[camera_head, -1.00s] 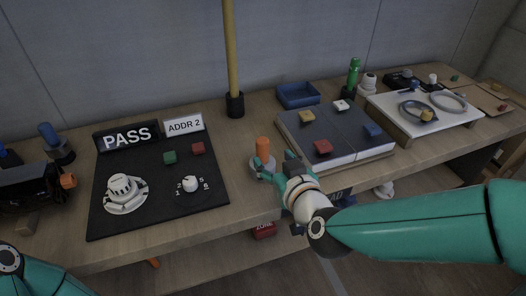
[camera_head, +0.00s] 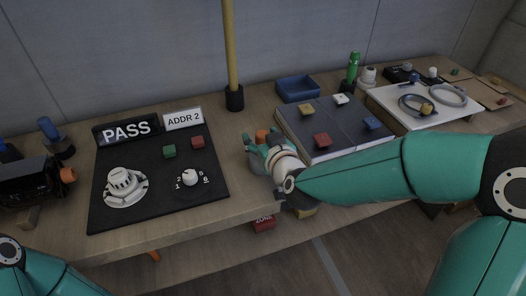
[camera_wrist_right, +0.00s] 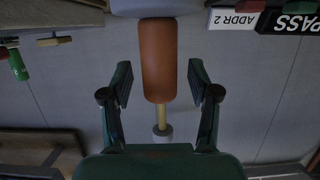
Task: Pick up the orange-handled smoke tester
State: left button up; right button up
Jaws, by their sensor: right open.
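The smoke tester's orange handle (camera_head: 262,135) stands upright near the table's middle, right of the black panel. My right gripper (camera_head: 257,148) is around it and hides its lower part. In the right wrist view, the orange handle (camera_wrist_right: 158,62) lies between the two open fingers (camera_wrist_right: 160,84), with a gap on each side. A pale grey piece (camera_wrist_right: 157,7) adjoins the handle at the top edge of that view. My left gripper is out of view; only part of my left arm shows at the lower left.
The black panel (camera_head: 110,218) with its PASS sign (camera_head: 127,130) lies left of the gripper. A dark blue board (camera_head: 345,117) with coloured blocks is close on the right. A yellow pole (camera_head: 231,50) stands behind in a black holder (camera_head: 234,98).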

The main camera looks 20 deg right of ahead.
grip_shut()
jog(key=shift+r, duration=0.2)
